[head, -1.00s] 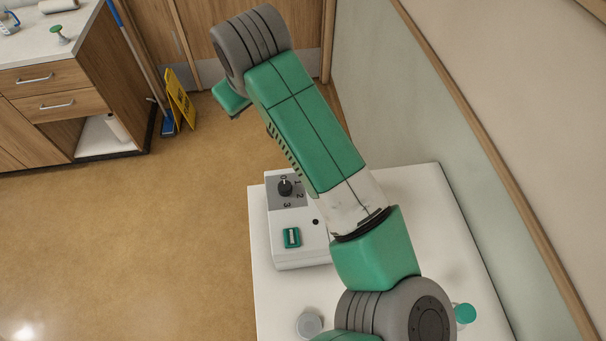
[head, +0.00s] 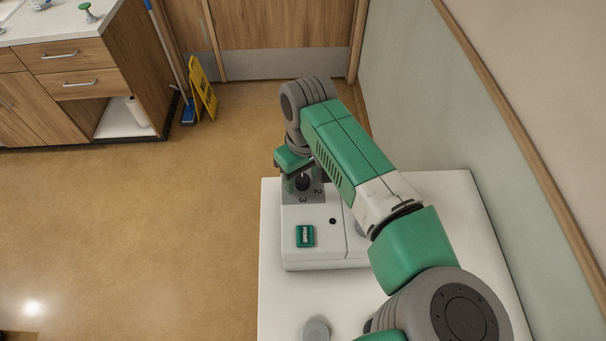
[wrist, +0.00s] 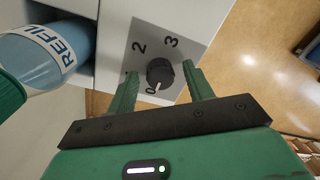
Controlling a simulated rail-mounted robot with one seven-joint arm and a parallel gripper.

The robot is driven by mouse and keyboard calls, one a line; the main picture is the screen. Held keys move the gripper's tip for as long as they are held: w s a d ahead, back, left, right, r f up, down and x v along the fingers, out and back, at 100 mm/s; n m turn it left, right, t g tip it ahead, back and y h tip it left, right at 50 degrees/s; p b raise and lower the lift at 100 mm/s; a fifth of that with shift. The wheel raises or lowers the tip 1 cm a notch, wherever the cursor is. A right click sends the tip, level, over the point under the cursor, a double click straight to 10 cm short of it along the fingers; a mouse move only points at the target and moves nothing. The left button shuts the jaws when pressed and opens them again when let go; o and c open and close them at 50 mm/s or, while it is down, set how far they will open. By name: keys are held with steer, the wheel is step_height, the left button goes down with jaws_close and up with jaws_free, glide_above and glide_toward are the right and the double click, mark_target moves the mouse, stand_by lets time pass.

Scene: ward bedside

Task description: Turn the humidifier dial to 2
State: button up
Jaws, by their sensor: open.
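The white humidifier (head: 320,250) stands on a white table, with a grey dial panel (wrist: 188,27) marked 0, 1, 2 and 3. Its black dial (wrist: 160,73) has a pale mark that appears to point at the 0; the head view also shows the dial (head: 303,183), partly covered. My gripper (wrist: 161,70) is open, with one green finger on each side of the dial. The dial sits between the fingertips, and I cannot tell whether either finger touches it. In the head view, my gripper (head: 299,178) is over the panel end of the humidifier.
A blue bottle labelled REFILL (wrist: 45,52) is close on the left in the wrist view. A green switch (head: 305,236) is on the humidifier's top. A grey-lidded item (head: 316,330) stands on the table (head: 283,300). The wall is to the right; open floor is to the left.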

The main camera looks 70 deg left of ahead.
steer(key=c, duration=1)
steer(key=shift+r, duration=0.1)
